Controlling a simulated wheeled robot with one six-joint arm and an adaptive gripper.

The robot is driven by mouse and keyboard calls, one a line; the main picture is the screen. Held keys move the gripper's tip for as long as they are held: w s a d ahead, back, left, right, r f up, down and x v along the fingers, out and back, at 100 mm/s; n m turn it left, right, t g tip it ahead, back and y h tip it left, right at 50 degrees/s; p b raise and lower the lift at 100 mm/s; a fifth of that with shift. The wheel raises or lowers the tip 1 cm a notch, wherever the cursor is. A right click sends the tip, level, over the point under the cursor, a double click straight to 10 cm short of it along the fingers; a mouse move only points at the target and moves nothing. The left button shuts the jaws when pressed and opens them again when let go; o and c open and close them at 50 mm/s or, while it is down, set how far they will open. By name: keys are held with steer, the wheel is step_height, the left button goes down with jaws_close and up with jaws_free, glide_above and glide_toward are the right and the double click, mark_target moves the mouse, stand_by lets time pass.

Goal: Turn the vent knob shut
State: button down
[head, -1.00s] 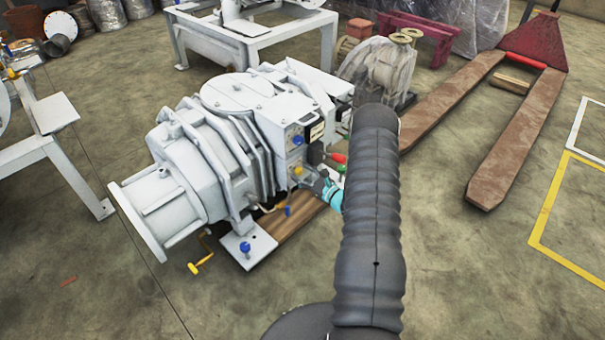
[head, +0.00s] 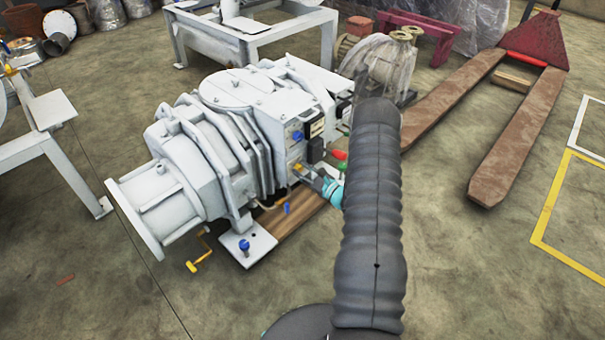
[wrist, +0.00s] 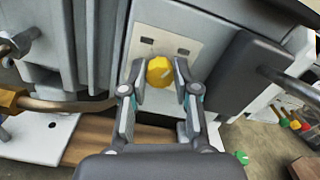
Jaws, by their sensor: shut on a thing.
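The vent knob (wrist: 159,70) is a small yellow faceted knob on a pale plate on the pump's side, with a light mark on its face. My gripper (wrist: 160,76) has one finger on each side of the knob and is shut on it. In the head view my gripper (head: 311,175) reaches the side of the white vacuum pump (head: 215,150) from the right. There the knob (head: 297,167) is only a small yellow spot near the fingertips. My forearm hides part of the pump's right end.
A dark handle (wrist: 270,55) sticks out close to the right of my gripper. A brass fitting and pipe (wrist: 40,102) lie to the left.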

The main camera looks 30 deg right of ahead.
steer(key=n+b, duration=0.4)
steer(key=b, duration=0.1)
steer(key=shift+f+b, duration=0.3)
steer(key=shift+f, duration=0.05)
steer(key=n+b, duration=0.3)
steer(key=shift+a, duration=0.1)
steer(key=n+b, duration=0.1)
steer(key=n, duration=0.1)
steer(key=n+b, duration=0.1)
steer(key=shift+r+n, duration=0.2)
steer(key=shift+n, duration=1.7)
steer(key=c, duration=0.9)
jaws_free()
steer(key=shift+o, duration=0.2)
